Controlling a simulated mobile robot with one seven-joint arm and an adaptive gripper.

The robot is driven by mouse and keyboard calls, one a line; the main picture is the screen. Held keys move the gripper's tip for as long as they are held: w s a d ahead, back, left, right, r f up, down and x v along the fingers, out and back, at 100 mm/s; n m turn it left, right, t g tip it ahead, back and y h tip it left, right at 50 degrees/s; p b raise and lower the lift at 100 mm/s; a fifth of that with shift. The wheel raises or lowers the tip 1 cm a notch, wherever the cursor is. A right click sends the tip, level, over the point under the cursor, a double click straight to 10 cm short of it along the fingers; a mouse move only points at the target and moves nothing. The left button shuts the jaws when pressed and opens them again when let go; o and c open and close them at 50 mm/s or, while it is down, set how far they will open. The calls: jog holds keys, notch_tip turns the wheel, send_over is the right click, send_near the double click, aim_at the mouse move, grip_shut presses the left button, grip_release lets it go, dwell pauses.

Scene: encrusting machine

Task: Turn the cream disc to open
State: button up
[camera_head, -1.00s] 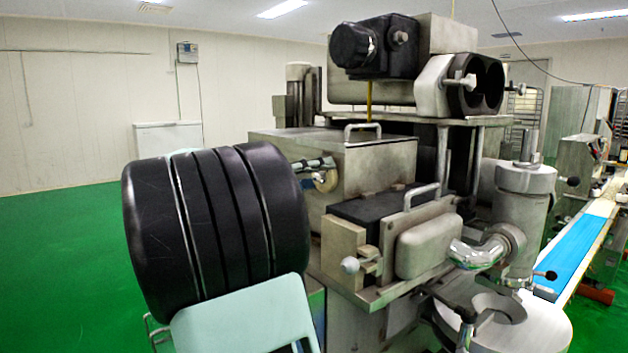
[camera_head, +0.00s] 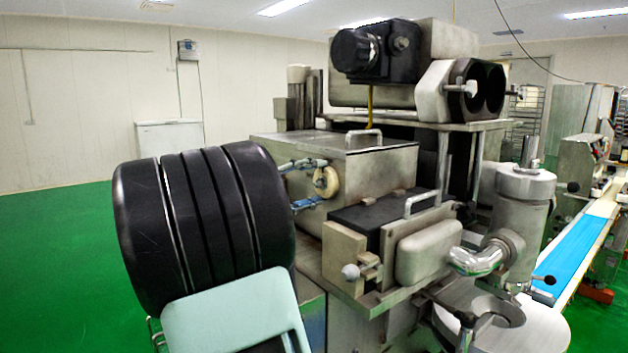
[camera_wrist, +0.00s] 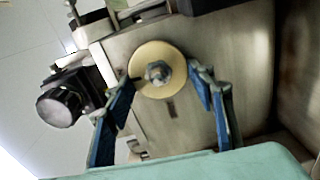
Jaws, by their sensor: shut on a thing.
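The cream disc (camera_head: 327,182) is on the left side face of the steel machine housing, below its top plate. In the wrist view the disc (camera_wrist: 146,60) is round and seen face on, with a metal bolt at its centre. My gripper (camera_head: 318,181) has one finger at the disc's upper edge and one with a blue pad at its lower edge. In the wrist view my gripper (camera_wrist: 160,76) has its blue-padded fingers on the left and right of the disc, shut on its rim. My arm hides the lower left of the housing.
A black block with a handle (camera_head: 390,208) and a ball-ended lever (camera_head: 351,272) stand out in front. A blue conveyor belt (camera_head: 575,255) runs at the right. Green floor is clear at the left.

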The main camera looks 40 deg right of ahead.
jog(key=shift+n, duration=0.4)
jog(key=o, duration=1.2)
jog(key=shift+c, duration=0.2)
jog(key=w+a, duration=0.1)
jog(key=a, duration=1.1)
jog(key=shift+w, duration=0.15)
